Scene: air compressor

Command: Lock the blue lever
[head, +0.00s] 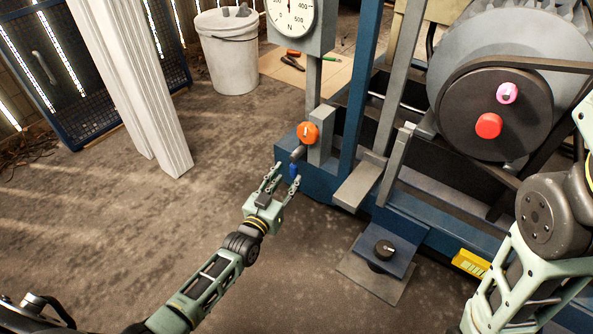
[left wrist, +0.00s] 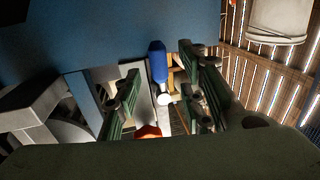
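The blue lever (head: 293,171) is a small blue handle near the left end of the blue machine frame, below an orange knob (head: 308,133). In the left wrist view the lever (left wrist: 157,62) appears as a blue grip with a white end, between the finger lines. My left gripper (head: 282,181) is open, with its fingers spread on either side of the lever. It also shows open in the left wrist view (left wrist: 155,85). I cannot tell whether a finger touches the lever. My right arm stands at the right edge; its gripper is out of view.
The blue compressor frame (head: 352,115) with its upright posts stands right of my left gripper. A round gauge (head: 291,14) is above. A black knob (head: 384,249) sits on a blue bracket at lower right. A white bucket (head: 230,55) stands behind.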

